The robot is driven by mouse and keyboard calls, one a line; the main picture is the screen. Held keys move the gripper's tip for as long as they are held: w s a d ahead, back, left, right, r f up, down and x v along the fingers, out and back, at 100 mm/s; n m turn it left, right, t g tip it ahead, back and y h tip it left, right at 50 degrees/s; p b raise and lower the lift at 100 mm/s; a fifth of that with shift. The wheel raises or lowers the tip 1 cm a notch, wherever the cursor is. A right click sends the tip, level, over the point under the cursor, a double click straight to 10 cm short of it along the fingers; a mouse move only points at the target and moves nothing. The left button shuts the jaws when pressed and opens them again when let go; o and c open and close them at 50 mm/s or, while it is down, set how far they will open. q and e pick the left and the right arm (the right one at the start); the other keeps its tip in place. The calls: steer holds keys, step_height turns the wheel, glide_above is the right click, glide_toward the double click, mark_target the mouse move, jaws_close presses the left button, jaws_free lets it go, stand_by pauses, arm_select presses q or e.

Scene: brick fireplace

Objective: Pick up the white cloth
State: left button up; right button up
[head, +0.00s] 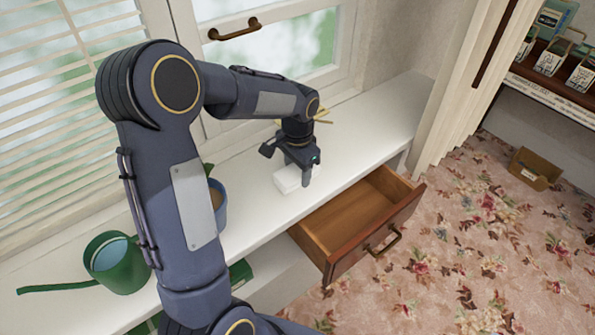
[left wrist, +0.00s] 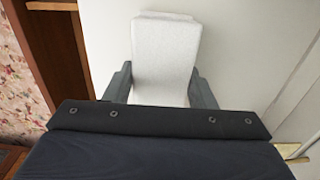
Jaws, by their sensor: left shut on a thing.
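The white cloth (head: 288,180) is a folded block on the white window sill, just above the open drawer. My left gripper (head: 297,178) comes down over it from above and is shut on it. In the left wrist view the cloth (left wrist: 165,52) fills the space between the two fingers of my left gripper (left wrist: 160,88), and its far end sticks out past them. I cannot tell whether the cloth is lifted off the sill. My right gripper is not in view.
An open wooden drawer (head: 350,212) juts out below the sill (head: 378,122). A green watering can (head: 118,268) and a blue pot (head: 219,205) stand to the left. Thin yellowish sticks (head: 322,116) lie behind the gripper. The sill's right part is clear.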

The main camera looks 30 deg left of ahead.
mark_target(297, 169)
arm_select(q)
step_height(297, 169, up, 3)
steer(key=shift+r, duration=0.1)
steer(key=s+d+r, duration=0.8)
steer(key=d+r, duration=0.1)
steer(key=d, duration=0.2)
steer(key=shift+s+r, duration=0.3)
steer(key=shift+s, duration=0.1)
